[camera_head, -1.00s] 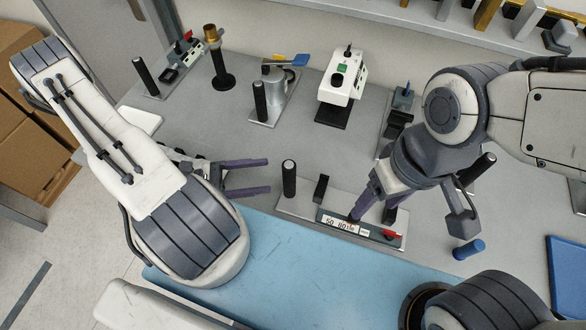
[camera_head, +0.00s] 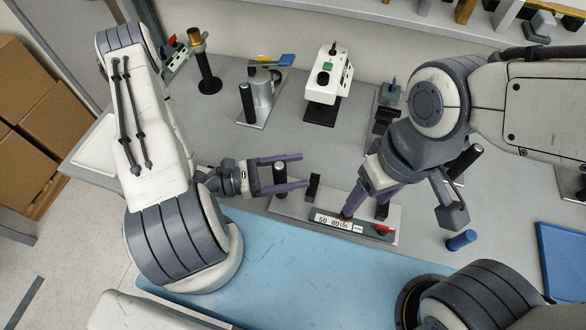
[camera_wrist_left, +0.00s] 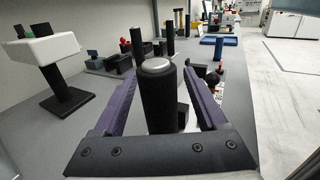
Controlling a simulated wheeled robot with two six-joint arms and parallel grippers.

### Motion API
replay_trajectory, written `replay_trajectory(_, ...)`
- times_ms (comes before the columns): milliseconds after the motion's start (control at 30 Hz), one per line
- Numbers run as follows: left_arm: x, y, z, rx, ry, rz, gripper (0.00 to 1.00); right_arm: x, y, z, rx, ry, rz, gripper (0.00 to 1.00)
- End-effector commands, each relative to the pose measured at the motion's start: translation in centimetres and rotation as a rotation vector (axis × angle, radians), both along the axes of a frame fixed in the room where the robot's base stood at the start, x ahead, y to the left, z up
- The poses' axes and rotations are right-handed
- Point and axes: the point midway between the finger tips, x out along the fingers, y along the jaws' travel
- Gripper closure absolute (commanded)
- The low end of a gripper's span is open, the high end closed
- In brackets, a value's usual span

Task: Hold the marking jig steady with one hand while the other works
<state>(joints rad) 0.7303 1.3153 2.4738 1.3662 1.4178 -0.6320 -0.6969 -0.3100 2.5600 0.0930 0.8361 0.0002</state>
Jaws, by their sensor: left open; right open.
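The marking jig (camera_head: 300,207) is a grey plate lying on the bench, with a black upright post (camera_head: 280,180), a dark block, a white label strip and a red lever. My left gripper (camera_head: 304,170) is open, with one purple finger on each side of the post. In the left wrist view the post (camera_wrist_left: 158,100) stands between the two fingers, with a visible gap to the finger at right. My right gripper (camera_head: 366,206) is open, pointing down over the label end of the jig. Its fingers partly hide that end, and I cannot tell whether they touch it.
A blue mat (camera_head: 270,255) lies in front of the jig. A blue cylinder (camera_head: 461,240) and a blue tray (camera_head: 562,262) are at right. Behind stand a white device (camera_head: 333,82), a lidded grey canister (camera_head: 263,90) and a brass-topped post (camera_head: 204,62).

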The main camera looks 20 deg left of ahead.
Motion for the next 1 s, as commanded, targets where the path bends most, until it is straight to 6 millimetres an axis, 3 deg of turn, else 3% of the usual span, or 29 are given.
replay_trajectory(67,0.00,0.01,0.00,0.000,0.000,0.000,0.26,0.00,0.00,0.00,0.000,0.000,0.000,0.35)
replay_trajectory(100,0.00,0.01,0.00,0.000,0.000,0.000,0.33,0.00,0.00,0.00,0.000,0.000,0.000,0.35)
replay_trajectory(267,-0.01,0.02,0.00,0.000,0.000,-0.001,0.94,0.00,0.00,0.00,0.000,0.000,0.000,0.35)
replay_trajectory(300,-0.01,0.02,0.00,0.000,0.000,-0.001,1.00,0.00,0.00,0.00,0.000,0.000,0.000,0.35)
replay_trajectory(1000,0.00,0.03,0.01,0.000,0.000,-0.001,1.00,0.00,0.00,0.00,0.000,0.000,0.000,0.35)
